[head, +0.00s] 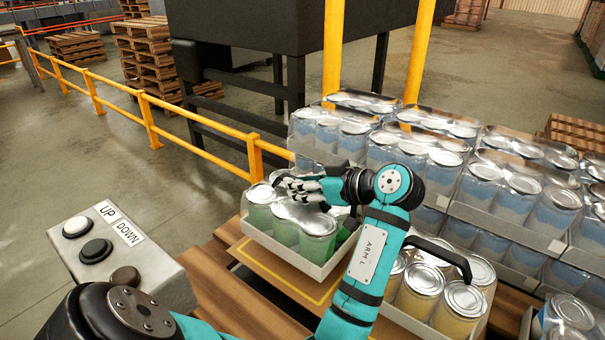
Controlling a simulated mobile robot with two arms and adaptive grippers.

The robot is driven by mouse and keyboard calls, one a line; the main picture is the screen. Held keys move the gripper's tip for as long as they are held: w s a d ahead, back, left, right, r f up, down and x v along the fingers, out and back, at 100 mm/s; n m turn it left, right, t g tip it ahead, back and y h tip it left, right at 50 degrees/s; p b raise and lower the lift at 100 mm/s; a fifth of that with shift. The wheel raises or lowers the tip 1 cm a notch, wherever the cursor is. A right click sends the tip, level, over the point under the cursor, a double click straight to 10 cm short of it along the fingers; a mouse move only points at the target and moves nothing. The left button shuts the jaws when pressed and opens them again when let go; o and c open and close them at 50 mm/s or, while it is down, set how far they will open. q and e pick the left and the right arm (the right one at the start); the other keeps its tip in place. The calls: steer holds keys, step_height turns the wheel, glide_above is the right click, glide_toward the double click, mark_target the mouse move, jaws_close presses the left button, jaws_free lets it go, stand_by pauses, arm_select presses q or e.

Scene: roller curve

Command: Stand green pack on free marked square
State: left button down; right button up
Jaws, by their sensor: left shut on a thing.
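The green pack (318,247) is a white tray of green cans with silver lids under clear wrap. It sits upright at the near left of the stacked packs, on or just above a brown board with a yellow marked outline (275,277). I cannot tell whether it touches the board. My left gripper (293,187) is over the top of the green pack and shut on it; the fingers partly hide the lids. The teal left arm hides the pack's right side. My right gripper is not in view.
Packs of blue cans (518,201) stand stacked behind and to the right. A control box with UP and DOWN buttons (95,250) is at left. A yellow railing (196,150) runs behind.

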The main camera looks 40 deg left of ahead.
arm_select(q)
steer(key=shift+f, duration=2)
steer(key=c, duration=1.1)
jaws_free()
steer(key=shift+c, duration=0.2)
